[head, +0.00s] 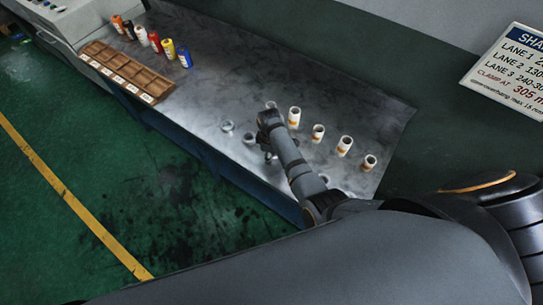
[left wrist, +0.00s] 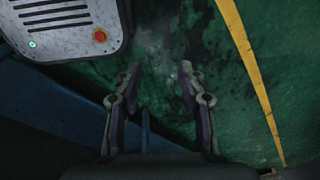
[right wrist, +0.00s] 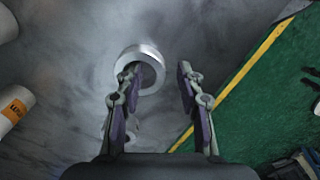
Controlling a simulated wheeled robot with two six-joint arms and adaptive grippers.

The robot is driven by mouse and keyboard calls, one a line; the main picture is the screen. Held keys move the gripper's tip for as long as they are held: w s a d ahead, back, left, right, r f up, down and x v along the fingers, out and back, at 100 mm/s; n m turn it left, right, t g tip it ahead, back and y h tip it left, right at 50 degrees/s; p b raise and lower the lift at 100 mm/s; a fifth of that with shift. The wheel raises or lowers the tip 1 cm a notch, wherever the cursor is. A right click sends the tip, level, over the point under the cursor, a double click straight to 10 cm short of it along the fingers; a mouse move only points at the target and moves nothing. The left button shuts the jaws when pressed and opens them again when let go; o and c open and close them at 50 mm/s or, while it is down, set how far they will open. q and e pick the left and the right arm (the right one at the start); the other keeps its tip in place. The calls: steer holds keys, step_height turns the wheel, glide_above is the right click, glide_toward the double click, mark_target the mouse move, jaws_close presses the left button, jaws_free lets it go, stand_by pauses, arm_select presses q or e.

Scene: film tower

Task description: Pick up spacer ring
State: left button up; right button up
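A pale metal spacer ring (right wrist: 153,56) lies on the grey bench in the right wrist view. My right gripper (right wrist: 157,72) is open above the bench; its left finger overlaps the ring's lower edge in the picture, and contact cannot be told. My left gripper (left wrist: 160,75) is open and empty above the green floor, outside the head view.
Several white rolls with orange labels (head: 344,146) stand right of my right arm. Coloured canisters (head: 168,48) and a wooden compartment tray (head: 131,67) are at the bench's far left. A grey control box (left wrist: 65,25) shows in the left wrist view. The bench middle (head: 215,90) is clear.

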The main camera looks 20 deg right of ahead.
steer(key=shift+r, duration=0.2)
steer(key=c, duration=0.4)
jaws_close()
arm_select(q)
steer(key=shift+w+r+t, duration=0.2)
steer(key=shift+w+t, duration=0.1)
steer(key=shift+w, duration=0.65)
steer(key=shift+s, duration=0.1)
